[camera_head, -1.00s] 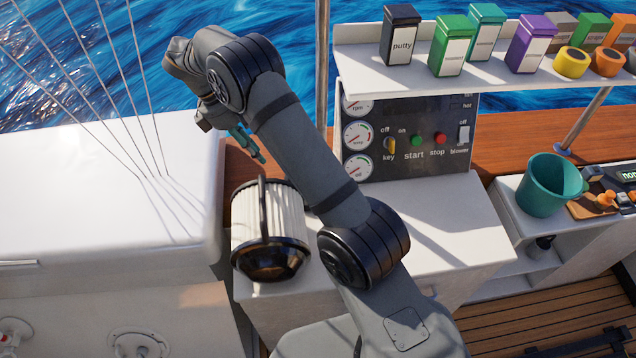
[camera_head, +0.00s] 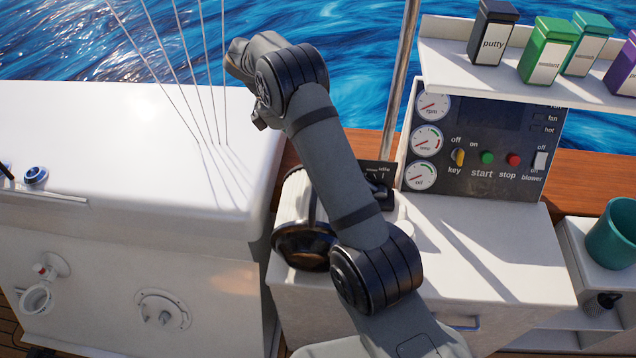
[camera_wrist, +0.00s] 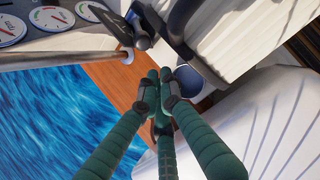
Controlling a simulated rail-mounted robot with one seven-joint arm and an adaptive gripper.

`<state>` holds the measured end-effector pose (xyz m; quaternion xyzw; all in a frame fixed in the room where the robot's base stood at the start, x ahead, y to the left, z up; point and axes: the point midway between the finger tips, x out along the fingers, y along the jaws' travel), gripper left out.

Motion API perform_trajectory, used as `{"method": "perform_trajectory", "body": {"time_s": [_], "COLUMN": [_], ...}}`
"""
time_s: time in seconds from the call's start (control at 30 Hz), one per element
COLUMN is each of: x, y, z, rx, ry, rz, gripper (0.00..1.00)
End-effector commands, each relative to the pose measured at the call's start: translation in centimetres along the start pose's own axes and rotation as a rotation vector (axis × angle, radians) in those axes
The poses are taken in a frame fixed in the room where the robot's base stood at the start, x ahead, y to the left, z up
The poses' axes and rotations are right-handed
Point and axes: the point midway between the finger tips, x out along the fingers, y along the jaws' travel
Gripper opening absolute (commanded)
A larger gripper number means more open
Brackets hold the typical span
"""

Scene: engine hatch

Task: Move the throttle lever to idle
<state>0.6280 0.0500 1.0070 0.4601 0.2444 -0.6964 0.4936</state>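The throttle unit (camera_head: 378,178) is a small dark box with a white-lettered plate, left of the gauge panel in the head view. My arm partly covers it, and its lever position is too small to read. In the wrist view, a dark lever-like part (camera_wrist: 140,24) near the top is probably the throttle lever. My gripper (camera_wrist: 164,78) has green fingers that converge with their tips together, apparently empty. It points at the area below this part, apart from it. In the head view my gripper is hidden behind my wrist.
A metal post (camera_head: 402,75) rises beside the gauge panel (camera_head: 485,150). The white counter (camera_head: 470,235) is largely clear.

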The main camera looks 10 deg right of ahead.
Motion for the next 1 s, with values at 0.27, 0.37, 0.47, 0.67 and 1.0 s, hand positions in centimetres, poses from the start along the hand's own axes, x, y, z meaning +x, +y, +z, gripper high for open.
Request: {"method": "perform_trajectory", "body": {"time_s": [0.27, 0.37, 0.47, 0.67, 1.0], "x": [4.0, 5.8, 7.3, 9.3, 9.9], "y": [0.1, 0.0, 0.0, 0.1, 0.1], "z": [0.4, 0.4, 0.3, 0.3, 0.2], "rx": [0.003, 0.003, 0.003, 0.004, 0.004], "ry": [-0.006, -0.005, -0.004, -0.003, -0.001], "rz": [-0.005, -0.006, -0.004, -0.003, -0.001], "gripper": [0.00, 0.00, 0.00, 0.00, 0.00]}}
